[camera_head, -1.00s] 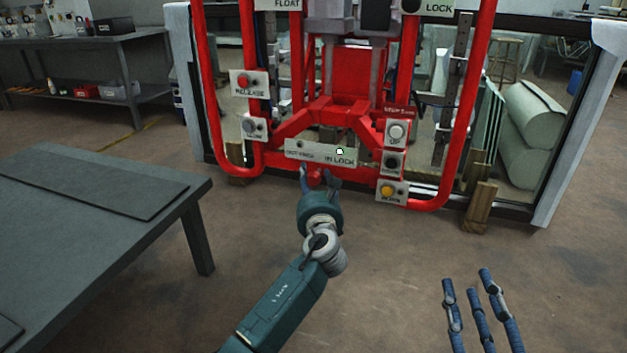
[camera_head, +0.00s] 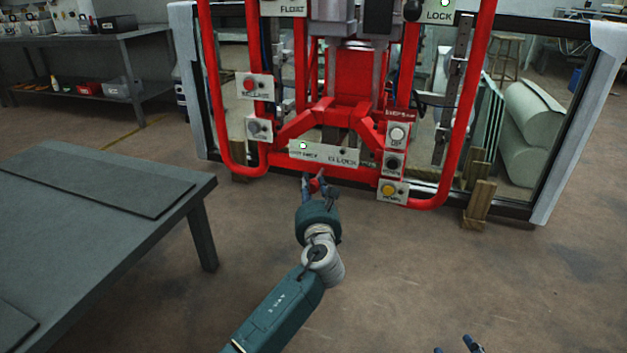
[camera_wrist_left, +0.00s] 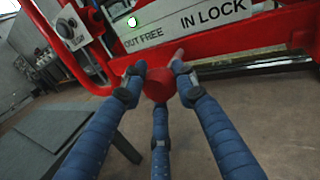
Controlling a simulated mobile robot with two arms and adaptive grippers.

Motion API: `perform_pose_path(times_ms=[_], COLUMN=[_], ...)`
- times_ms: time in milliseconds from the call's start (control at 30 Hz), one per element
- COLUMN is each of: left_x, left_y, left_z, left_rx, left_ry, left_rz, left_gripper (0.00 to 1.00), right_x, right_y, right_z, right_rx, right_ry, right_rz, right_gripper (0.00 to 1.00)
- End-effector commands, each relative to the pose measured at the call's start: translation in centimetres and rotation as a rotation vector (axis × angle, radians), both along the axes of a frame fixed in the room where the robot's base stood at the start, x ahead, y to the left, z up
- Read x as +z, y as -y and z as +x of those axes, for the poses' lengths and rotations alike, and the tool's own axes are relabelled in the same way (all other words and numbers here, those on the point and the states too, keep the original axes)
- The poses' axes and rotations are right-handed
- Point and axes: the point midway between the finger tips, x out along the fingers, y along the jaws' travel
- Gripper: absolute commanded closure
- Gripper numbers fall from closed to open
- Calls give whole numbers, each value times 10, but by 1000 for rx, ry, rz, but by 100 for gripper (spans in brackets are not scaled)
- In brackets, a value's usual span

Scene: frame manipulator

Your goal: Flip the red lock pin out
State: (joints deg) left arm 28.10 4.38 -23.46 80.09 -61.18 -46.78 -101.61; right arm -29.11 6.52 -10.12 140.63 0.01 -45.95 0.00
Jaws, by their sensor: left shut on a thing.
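The red lock pin (camera_wrist_left: 158,88) is a round red knob below the white label plate (camera_head: 323,154), which reads "OUT FREE" at its left and "IN LOCK" at its right. A green light is lit at the plate's left end. My left gripper (camera_head: 318,184) is at the frame's lower crossbar with its blue fingers shut around the pin. The left wrist view shows the fingers (camera_wrist_left: 158,80) on both sides of the knob and one below. My right gripper (camera_head: 462,347) shows only as blue fingertips at the bottom edge, so its state is unclear.
The red frame manipulator (camera_head: 462,130) holds a large framed panel. Buttons stand on both sides, including a yellow one (camera_head: 388,190). A grey table (camera_head: 100,215) is at the left. Wooden blocks (camera_head: 480,204) lie under the panel. The floor in front is clear.

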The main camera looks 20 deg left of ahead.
Motion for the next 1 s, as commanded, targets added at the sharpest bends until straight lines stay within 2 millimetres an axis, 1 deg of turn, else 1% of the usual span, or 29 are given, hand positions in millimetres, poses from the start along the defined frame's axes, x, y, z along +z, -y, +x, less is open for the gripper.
perform_pose_path(times_ms=[100, 200, 500, 533, 600, 633, 900, 1000], left_x=[0, -1, -4, -4, -4, -4, -1, -2], left_y=[0, 0, 1, 1, 1, 1, 0, 2], left_z=[-3, -4, -5, -5, -5, -5, -4, -9], left_rx=[0, 0, 0, 0, -1, -1, 0, -1], left_ry=[-3, -2, -6, -6, -6, -6, -2, -2], left_rz=[1, 0, 0, 0, 0, 0, -1, 0], left_gripper=[100, 100, 100, 70, 56, 52, 52, 52], right_x=[-15, -22, -25, -25, -25, -25, -24, -24], right_y=[5, 7, 8, 8, 8, 8, 8, 7], right_z=[-11, -16, -17, -17, -17, -17, -17, -17], right_rx=[-6, -9, -9, -9, -9, -9, -8, -8], right_ry=[-81, -114, -121, -121, -121, -121, -119, -118], right_rz=[-20, -28, -28, -28, -28, -28, -27, -27], right_gripper=[60, 60, 60, 60, 60, 60, 60, 60])
